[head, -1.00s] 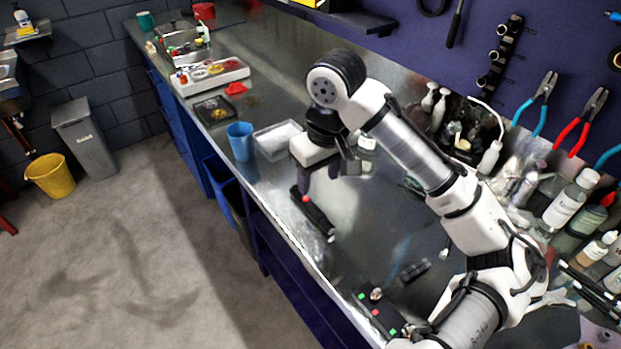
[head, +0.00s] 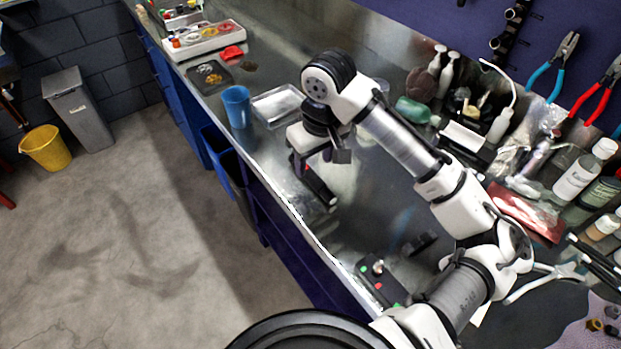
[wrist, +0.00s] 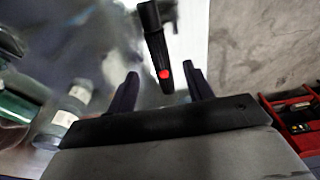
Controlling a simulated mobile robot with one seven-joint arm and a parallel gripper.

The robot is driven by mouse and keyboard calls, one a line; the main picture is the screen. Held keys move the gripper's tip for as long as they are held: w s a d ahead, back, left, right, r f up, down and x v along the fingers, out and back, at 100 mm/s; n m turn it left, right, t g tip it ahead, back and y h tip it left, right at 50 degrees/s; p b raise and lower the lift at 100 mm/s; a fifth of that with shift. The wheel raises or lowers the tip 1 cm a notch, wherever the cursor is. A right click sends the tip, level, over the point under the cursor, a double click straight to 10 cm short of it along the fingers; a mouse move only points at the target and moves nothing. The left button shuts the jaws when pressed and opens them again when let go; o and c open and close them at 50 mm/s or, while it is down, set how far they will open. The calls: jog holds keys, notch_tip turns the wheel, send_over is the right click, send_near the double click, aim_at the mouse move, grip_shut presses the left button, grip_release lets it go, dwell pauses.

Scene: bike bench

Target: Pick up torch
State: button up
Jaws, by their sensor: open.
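The torch is a black stick with a red button (wrist: 164,74). In the head view the torch (head: 321,190) lies on the metal bench near its front edge, its far end partly hidden by my gripper. My gripper (head: 316,170) is over that end of the torch. In the wrist view my gripper (wrist: 158,88) is open, with one dark finger to each side of the torch's near end. The torch tip reaches between the fingertips, apart from both. I cannot tell the exact height of the fingers above the bench.
A blue cup (head: 236,106) and a clear tray (head: 277,106) stand beyond my gripper. A black box with coloured buttons (head: 382,284) is nearer along the front edge. Bottles (head: 581,172) and pliers crowd the back right. Floor lies beyond the bench edge.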

aim_at(312, 174)
jog(key=f+b, duration=0.4)
jog(key=f, duration=0.1)
jog(key=shift+w+a, duration=0.2)
jog(key=shift+w, duration=0.15)
grip_shut()
jog(key=shift+r, duration=0.15)
notch_tip(312, 174, up, 20)
jog(key=b, duration=0.1)
dwell(0.4)
